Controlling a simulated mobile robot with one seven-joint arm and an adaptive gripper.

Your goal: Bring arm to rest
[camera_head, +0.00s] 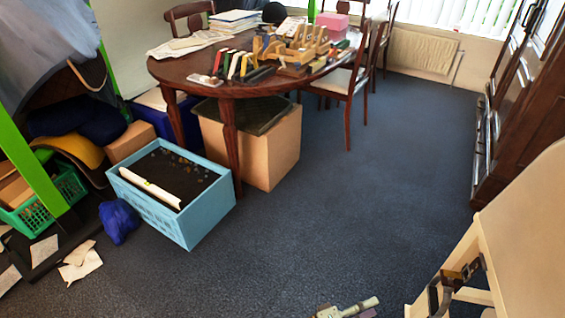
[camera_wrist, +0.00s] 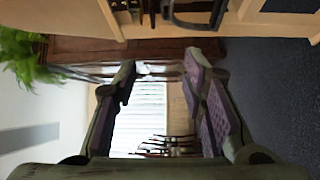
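My gripper (camera_wrist: 163,68) shows in the wrist view with its two fingers spread wide apart. It is open, and nothing is between the fingers; only the distant room shows through the gap. In the head view, a pale wooden stand (camera_head: 530,225) is at the lower right, cut by the frame edge. A dark brown strap-like piece with metal parts (camera_head: 455,284) is on its side. In the wrist view, a pale wooden beam (camera_wrist: 95,14) and a dark fitting (camera_wrist: 192,14) lie past the fingertips, apart from them. No saddle can be made out for certain.
An oval wooden table (camera_head: 190,66) with many items stands at the back, with chairs around it. A blue box (camera_head: 180,226) and a cardboard box (camera_head: 272,150) stand on the floor. A dark cabinet (camera_head: 530,110) is at right. The middle carpet (camera_head: 350,210) is clear.

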